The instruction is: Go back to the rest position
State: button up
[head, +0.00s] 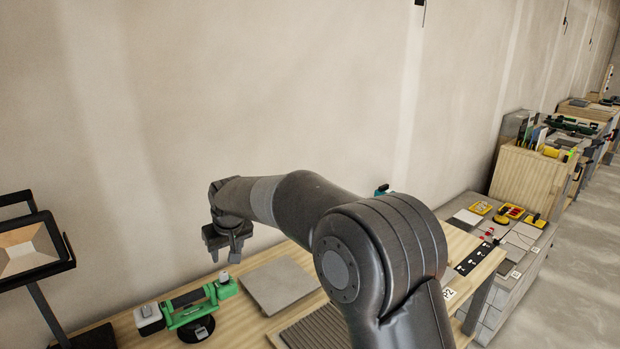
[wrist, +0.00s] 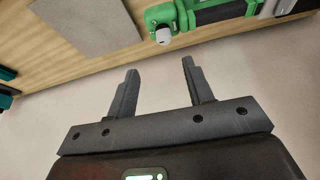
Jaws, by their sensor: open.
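My gripper (head: 229,250) hangs from the bent arm above the wooden bench, near the wall and over the area between the green tool and the grey tile. In the wrist view my gripper (wrist: 158,85) has its two fingers apart with nothing between them. The green tool (head: 193,303) with a black handle lies on the bench below, and part of it shows at the top of the wrist view (wrist: 205,14). A grey square tile (head: 279,285) lies flat beside it, also seen in the wrist view (wrist: 92,22).
A ribbed grey panel (head: 316,328) lies at the bench's front, partly behind my arm. A work lamp (head: 32,247) stands at the far left. To the right, a lower stack (head: 510,262) carries yellow items (head: 511,211), and a wooden box (head: 528,178) stands beyond. The wall is close behind.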

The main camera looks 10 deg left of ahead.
jog(key=s+d+r+m+t+h, duration=0.1)
jog(key=s+d+r, duration=0.25)
jog(key=d, duration=0.55)
jog(key=s+d+r+m, duration=0.1)
jog(key=s+d+r, duration=0.25)
jog(key=d, duration=0.45)
jog(key=s+d+r+m+t+h, duration=0.15)
jog(key=d+r, duration=0.25)
jog(key=d, duration=0.5)
jog(key=s+d+f+m, duration=0.2)
jog(key=s+d, duration=0.7)
jog(key=s, duration=0.2)
jog(key=s+d+f+m, duration=0.2)
jog(key=s+d+m, duration=0.1)
jog(key=s+d, duration=0.6)
jog(key=shift+s, duration=0.9)
